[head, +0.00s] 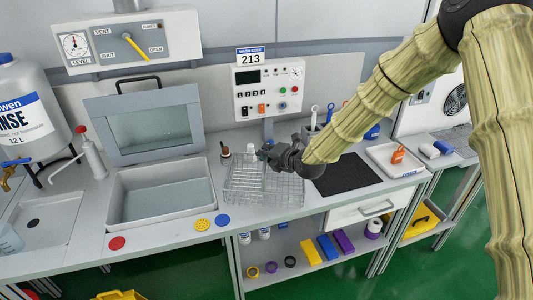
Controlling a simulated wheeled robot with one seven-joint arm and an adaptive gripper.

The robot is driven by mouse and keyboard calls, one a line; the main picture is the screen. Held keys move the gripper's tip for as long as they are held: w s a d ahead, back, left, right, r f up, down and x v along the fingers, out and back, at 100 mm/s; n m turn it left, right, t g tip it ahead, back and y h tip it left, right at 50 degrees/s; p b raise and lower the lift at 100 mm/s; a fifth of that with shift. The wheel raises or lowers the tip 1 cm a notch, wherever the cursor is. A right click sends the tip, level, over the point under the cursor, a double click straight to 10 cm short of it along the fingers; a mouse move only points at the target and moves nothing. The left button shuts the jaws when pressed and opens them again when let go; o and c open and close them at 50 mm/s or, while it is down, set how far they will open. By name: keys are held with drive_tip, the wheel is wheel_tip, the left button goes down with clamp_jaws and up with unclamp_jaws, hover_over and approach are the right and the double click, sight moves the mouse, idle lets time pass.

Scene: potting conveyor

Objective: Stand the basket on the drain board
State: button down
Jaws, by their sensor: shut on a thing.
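A wire basket (250,188) is on or just above the grey bench, right of the open basin; I cannot tell whether it touches the bench. It looks upright. My gripper (266,155) reaches in from the right over the basket and is shut on its upper part. My gripper and wrist hide part of the basket's back and right side. A pale board with a dark round drain hole (53,218) lies at the far left of the bench, below the tank's tap. It appears to be the drain board.
An open grey basin (165,190) with a raised lid (150,125) lies between the basket and the drain board. Red, yellow and blue discs (202,225) mark the front edge. A black mat (345,174) and white tray (394,160) are right.

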drive_tip(key=shift+f, duration=0.5)
drive_tip(key=c, duration=1.5)
unclamp_jaws()
drive_tip(key=shift+c, duration=0.2)
drive_tip(key=shift+r, duration=0.2)
drive_tip(key=b+v, duration=0.2)
drive_tip(key=v, duration=1)
drive_tip(key=shift+b, duration=0.4)
